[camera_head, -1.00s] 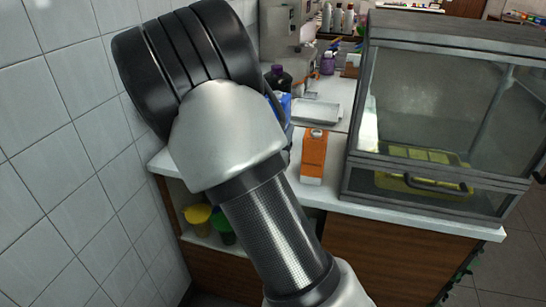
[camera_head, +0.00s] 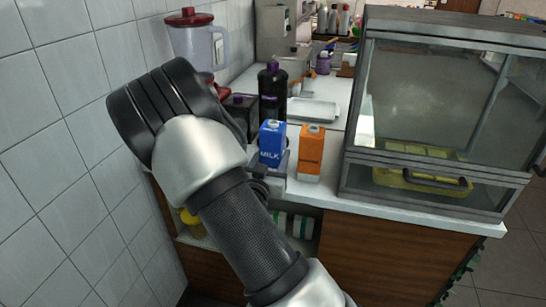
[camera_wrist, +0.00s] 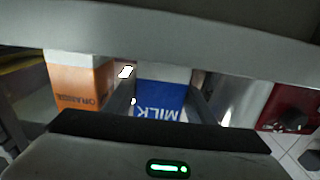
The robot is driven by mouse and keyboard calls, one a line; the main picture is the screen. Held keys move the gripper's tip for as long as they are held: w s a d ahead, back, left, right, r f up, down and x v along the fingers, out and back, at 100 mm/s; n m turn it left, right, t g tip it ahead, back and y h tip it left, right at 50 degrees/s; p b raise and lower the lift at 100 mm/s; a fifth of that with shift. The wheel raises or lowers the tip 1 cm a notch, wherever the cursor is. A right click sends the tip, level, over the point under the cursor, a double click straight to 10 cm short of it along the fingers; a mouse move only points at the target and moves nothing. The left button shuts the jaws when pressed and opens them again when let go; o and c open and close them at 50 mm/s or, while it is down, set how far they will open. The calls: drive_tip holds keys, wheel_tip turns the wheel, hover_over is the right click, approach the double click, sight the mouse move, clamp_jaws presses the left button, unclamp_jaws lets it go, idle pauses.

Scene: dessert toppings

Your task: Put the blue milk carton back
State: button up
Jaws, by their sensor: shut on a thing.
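The blue milk carton (camera_head: 271,143) stands upright at the front of the white counter, left of the orange carton (camera_head: 310,152). My gripper (camera_head: 274,178) is at the carton's front, low down, partly hidden by my arm. In the wrist view the milk carton (camera_wrist: 160,97) sits between the two fingers of my gripper (camera_wrist: 165,105), which are shut on it. The orange carton (camera_wrist: 78,82) shows beside it there, apart from the fingers. I cannot tell whether the milk carton's base touches the counter.
A glass display case (camera_head: 440,120) stands to the right. A dark bottle (camera_head: 272,95), a white tray (camera_head: 313,109) and a blender (camera_head: 196,45) are behind. The tiled wall (camera_head: 60,130) bounds the left. A shelf with cups (camera_head: 192,222) lies under the counter.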

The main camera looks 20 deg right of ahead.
drive_tip(key=shift+f, duration=0.2)
drive_tip(key=o, duration=1.3)
